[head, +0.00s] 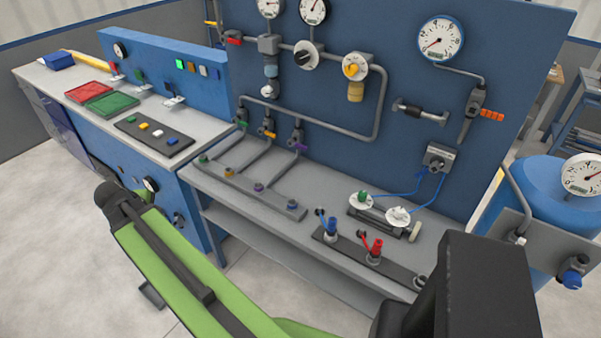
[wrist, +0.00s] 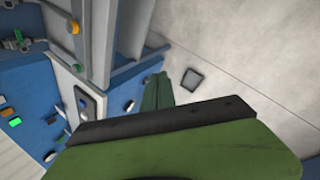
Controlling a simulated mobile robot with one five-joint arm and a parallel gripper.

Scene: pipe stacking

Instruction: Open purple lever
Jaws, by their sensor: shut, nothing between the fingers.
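The purple lever (head: 301,147) is on the rightmost of three small valves under the long grey pipe on the blue panel, in the head view. It points sideways to the right, seemingly across its valve. The yellow lever (head: 270,134) and green lever (head: 241,124) are on the valves to its left. My gripper (wrist: 157,92) shows in the wrist view as narrow green fingers together beyond a dark edge, over the floor. Nothing is between them. It is apart from the purple lever, which I cannot make out in the wrist view.
A grey manifold (head: 250,187) with coloured ports lies on the shelf below the valves. A black strip with blue and red fittings (head: 372,247) lies at the shelf's front. A blue tank (head: 545,190) stands at the right. Pale floor (head: 60,240) is clear at the left.

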